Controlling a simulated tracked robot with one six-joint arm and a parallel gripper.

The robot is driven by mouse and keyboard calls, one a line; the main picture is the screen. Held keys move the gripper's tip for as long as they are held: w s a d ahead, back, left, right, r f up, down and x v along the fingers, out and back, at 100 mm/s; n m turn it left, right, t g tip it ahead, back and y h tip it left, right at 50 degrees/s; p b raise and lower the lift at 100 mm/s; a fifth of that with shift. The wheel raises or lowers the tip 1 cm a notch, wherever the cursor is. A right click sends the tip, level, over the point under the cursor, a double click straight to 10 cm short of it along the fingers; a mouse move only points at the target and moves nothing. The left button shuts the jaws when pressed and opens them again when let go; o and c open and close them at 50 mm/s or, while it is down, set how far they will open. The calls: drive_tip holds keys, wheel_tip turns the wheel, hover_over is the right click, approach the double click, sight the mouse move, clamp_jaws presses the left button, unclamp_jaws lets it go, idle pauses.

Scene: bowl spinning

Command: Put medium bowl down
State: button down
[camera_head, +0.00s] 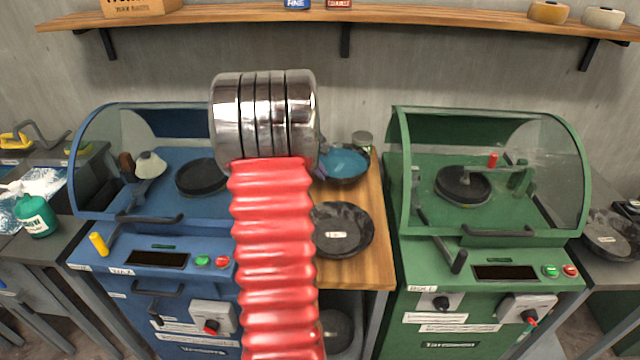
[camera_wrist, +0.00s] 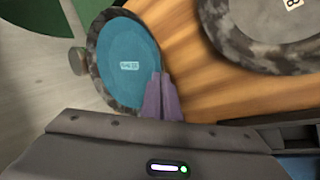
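A bowl with a blue inside, a mottled dark rim and a small label, which I take as the medium bowl (camera_head: 345,163), is at the back of the wooden table, partly behind my arm. It fills the upper left of the wrist view (camera_wrist: 124,45). My gripper's purple fingers (camera_wrist: 161,88) are close together at its near right rim, one on each side of the wall. I cannot tell whether the bowl's base touches the table.
A dark mottled bowl with a label (camera_head: 342,244) sits on the wooden table (camera_head: 372,272) in front. A small jar (camera_head: 362,139) stands behind the blue bowl. A blue machine (camera_head: 150,230) and a green machine (camera_head: 480,235), both with clear hoods, flank the table. A shelf (camera_head: 400,22) runs above.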

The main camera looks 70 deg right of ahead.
drive_tip(key=shift+f, duration=1.85)
drive_tip(key=c, duration=2.5)
unclamp_jaws()
drive_tip(key=shift+f, duration=0.1)
drive_tip(key=o, duration=0.5)
